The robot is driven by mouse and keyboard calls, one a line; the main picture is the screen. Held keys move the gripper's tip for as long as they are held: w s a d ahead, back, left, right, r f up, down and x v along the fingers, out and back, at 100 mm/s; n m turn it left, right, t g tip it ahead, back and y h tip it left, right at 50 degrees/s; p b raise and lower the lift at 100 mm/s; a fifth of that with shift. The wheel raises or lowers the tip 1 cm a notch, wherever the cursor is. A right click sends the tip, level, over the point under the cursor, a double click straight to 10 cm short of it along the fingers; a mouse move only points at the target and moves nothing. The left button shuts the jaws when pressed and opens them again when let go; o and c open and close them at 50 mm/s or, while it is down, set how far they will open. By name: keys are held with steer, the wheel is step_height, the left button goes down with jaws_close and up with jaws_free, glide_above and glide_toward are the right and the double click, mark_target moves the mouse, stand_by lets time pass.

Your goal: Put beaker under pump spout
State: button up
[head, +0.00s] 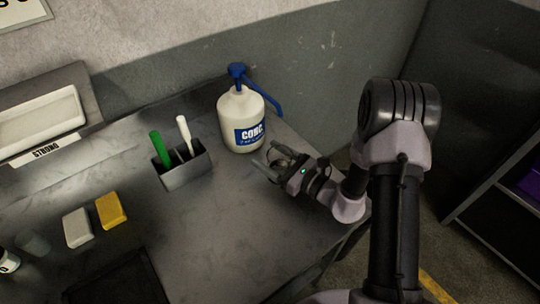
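The pump bottle (241,119) is white with a blue label and stands upright near the table's back right edge. Its blue pump spout (273,104) points right and bends down. My gripper (270,161) is low over the table, just in front of and below the spout's end. Its fingers are apart, and a small clear, round-rimmed shape, seemingly a beaker (284,152), shows at them. I cannot tell whether the fingers grip it or only surround it. Its base is hidden by my gripper.
A grey holder (187,171) with a green and a white handle stands left of the bottle. A white block (77,228), a yellow block (111,210) and a translucent grey cup (33,243) are at left.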

steer(key=shift+o, duration=1)
steer(key=shift+r+p, duration=0.35)
steer(key=p+v, duration=0.1)
steer(key=v, duration=1.1)
steer(key=shift+f, duration=0.1)
